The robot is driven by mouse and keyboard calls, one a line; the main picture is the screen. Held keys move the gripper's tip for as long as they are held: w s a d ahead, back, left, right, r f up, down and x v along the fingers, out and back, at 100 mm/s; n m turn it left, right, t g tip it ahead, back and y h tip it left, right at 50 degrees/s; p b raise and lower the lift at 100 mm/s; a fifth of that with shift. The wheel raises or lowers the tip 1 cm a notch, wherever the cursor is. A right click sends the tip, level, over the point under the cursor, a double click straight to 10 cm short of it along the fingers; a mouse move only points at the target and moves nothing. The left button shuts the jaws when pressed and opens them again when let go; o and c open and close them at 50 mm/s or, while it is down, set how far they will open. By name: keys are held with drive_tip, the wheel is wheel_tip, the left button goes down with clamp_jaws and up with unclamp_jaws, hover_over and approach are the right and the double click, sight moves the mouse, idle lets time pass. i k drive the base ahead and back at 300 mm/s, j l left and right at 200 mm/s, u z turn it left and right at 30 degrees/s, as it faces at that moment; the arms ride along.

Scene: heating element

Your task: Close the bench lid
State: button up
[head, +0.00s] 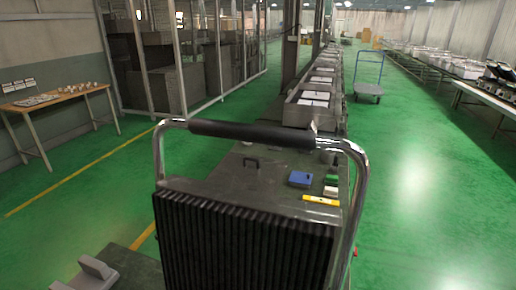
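A chrome bar (351,150) with a black grip (252,134) arches across the bench. I cannot tell which part is the lid or whether it is open. My gripper is not in view.
A blue box (301,179), a yellow bar (321,201) and small blocks lie on the bench top's right side. A light grey piece (95,274) shows lower left. A wooden table (60,98) stands far left, a trolley (368,89) behind. Green floor is clear right.

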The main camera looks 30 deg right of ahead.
sight(211, 236)
drive_tip(key=i+l+z, duration=0.2)
drive_tip(key=z, duration=0.2)
drive_tip(key=i+l+z, duration=0.1)
drive_tip(key=i+z, duration=0.25)
drive_tip(key=k, duration=0.05)
